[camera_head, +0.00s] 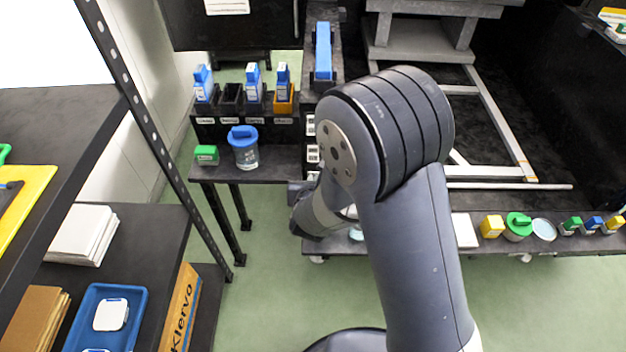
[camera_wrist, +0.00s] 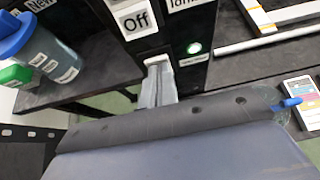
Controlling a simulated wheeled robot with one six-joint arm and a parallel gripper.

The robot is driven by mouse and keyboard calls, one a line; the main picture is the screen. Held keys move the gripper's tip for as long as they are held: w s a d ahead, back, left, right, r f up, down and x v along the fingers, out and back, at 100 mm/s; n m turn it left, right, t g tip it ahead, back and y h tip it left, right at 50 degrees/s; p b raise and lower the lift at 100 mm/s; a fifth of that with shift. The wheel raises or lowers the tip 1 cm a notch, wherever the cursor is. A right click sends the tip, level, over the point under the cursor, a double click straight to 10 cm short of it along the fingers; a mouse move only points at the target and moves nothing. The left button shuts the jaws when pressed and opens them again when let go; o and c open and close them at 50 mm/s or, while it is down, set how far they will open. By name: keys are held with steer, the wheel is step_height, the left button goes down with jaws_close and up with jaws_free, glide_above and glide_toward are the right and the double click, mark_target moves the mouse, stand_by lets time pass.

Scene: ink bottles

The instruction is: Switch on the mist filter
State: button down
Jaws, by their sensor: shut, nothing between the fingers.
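A black panel (camera_wrist: 172,32) stands ahead in the wrist view, with a white "Off" label (camera_wrist: 136,19) and another label cut off by the top edge. No switch shows clearly around the fingertips. In the head view the panel's white labels (camera_head: 312,153) show left of my arm, and my fingertips are hidden.
A blue-lidded jar (camera_head: 244,147) and a green box (camera_head: 207,154) stand on the shelf left of the panel. More bottles and jars (camera_head: 518,226) line a low shelf at right. Green floor is open below.

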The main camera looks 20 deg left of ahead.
steer(key=shift+r, duration=0.15)
steer(key=shift+r, duration=0.75)
